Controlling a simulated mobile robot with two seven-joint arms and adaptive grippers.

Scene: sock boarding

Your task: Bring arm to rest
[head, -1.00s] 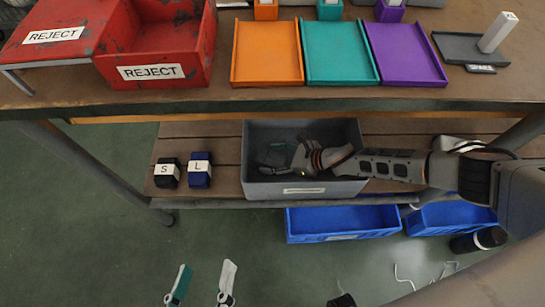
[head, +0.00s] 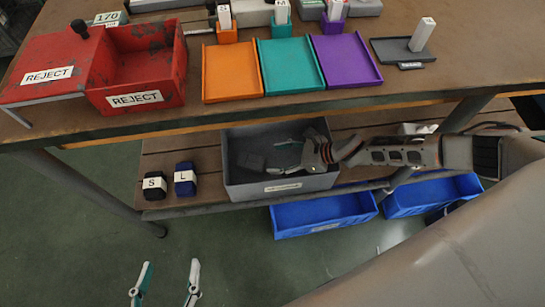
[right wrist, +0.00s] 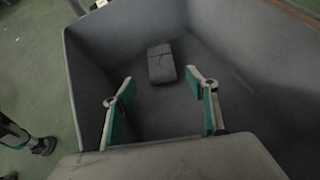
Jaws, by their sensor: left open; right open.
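My right gripper (head: 283,157) is open inside or just over the grey bin (head: 232,190) on the lower shelf. In the right wrist view its two teal-padded fingers (right wrist: 160,100) are spread wide with nothing between them. A small dark grey folded item (right wrist: 161,63) lies on the bin floor beyond the fingertips, apart from them. It also shows in the head view (head: 252,161), left of the gripper. My left gripper (head: 170,272) is open and empty at the bottom left of the head view, over the green floor.
Black S (head: 154,188) and blue L (head: 185,182) blocks sit left of the bin. Blue crates (head: 322,213) stand below the shelf. The tabletop above holds a red REJECT box (head: 140,95), orange (head: 230,72), teal (head: 291,65) and purple (head: 345,60) trays, and a grey SPARE tray (head: 400,50).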

